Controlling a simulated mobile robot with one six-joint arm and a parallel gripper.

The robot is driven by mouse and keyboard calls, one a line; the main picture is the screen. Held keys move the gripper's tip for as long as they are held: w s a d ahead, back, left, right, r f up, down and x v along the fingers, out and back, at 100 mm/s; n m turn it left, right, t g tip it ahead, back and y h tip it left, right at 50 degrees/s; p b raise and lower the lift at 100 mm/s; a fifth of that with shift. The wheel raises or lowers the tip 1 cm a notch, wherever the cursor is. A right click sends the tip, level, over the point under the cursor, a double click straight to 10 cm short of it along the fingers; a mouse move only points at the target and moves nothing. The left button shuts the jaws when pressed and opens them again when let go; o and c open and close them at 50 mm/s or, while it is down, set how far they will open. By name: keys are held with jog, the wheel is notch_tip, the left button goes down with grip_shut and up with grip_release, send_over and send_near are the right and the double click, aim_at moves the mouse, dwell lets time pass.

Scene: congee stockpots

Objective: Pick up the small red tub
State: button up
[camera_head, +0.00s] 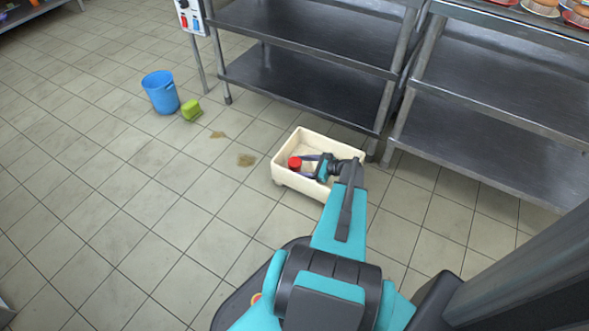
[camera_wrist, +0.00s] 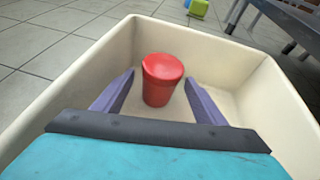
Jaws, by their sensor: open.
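The small red tub (camera_wrist: 160,82) stands upright on the floor of a cream bin, in the wrist view between and a little beyond my finger tips. It also shows in the head view (camera_head: 294,163) near the bin's left side. My gripper (camera_wrist: 158,90) is open, with one purple finger on each side of the tub; the fingers appear apart from it. In the head view my gripper (camera_head: 308,167) reaches down inside the bin from the right. The cream bin (camera_head: 328,204) stands on the tiled floor, and its walls surround the gripper (camera_wrist: 285,105).
A blue bucket (camera_head: 160,92) and a green container (camera_head: 191,110) stand on the floor at the upper left. Steel shelving (camera_head: 300,88) stands close behind the bin, with more at the right (camera_head: 480,145). Brown stains mark the tiles.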

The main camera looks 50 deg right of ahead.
jog(key=shift+w+a+f, duration=0.15)
jog(key=shift+w, duration=0.2)
dwell(0.3)
jog(key=c, duration=1.2)
jog(key=shift+r+p, duration=1.7)
jog(key=shift+r, duration=3.35)
